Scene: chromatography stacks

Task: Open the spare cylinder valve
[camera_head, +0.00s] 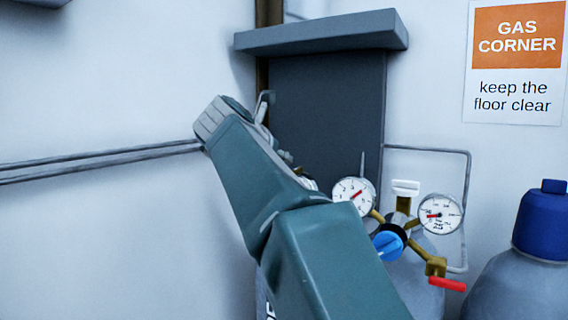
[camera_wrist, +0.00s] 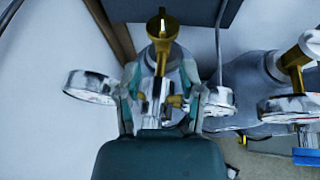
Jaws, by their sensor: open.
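In the wrist view, a grey cylinder with a brass valve (camera_wrist: 162,40) stands under my gripper (camera_wrist: 162,82). My gripper's fingers are apart, one on each side of the regulator's metal and brass fittings; I cannot tell whether they touch. A round gauge (camera_wrist: 90,86) lies left of the fingers and another gauge (camera_wrist: 219,98) right of them. In the head view my arm hides most of this cylinder and my gripper. A second cylinder's regulator (camera_head: 397,225) shows right of my arm, with a white-topped valve (camera_head: 405,188), blue knob (camera_head: 388,245) and red lever (camera_head: 447,284). I cannot tell which cylinder is the spare.
The second cylinder's brass valve (camera_wrist: 298,54) is close on the right in the wrist view. A cylinder with a blue cap (camera_head: 541,222) stands at far right. A dark panel (camera_head: 325,110) with a ledge (camera_head: 322,34) is behind; wall pipes (camera_head: 100,160) run left.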

